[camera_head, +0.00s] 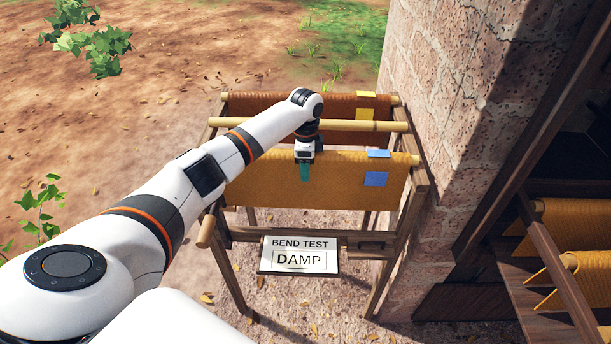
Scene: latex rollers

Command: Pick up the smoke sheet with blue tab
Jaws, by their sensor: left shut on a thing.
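The smoke sheet with the blue tab (335,188) is an amber sheet hanging over a bamboo pole on the wooden rack. Its blue tab (376,179) shows near the right end, with a second blue piece on top of the fold. My left gripper (304,172) points down at the top edge of this sheet, left of the tab, and is shut on it. The sheet still hangs at the height of the rack's pole. My right gripper is not in view.
A darker sheet with a yellow tab (364,114) hangs at the back of the rack (418,180), behind a bare bamboo pole (350,126). A "BEND TEST DAMP" sign (299,257) is on the front. A stone wall (455,110) stands close on the right. More sheets (580,222) hang at the far right.

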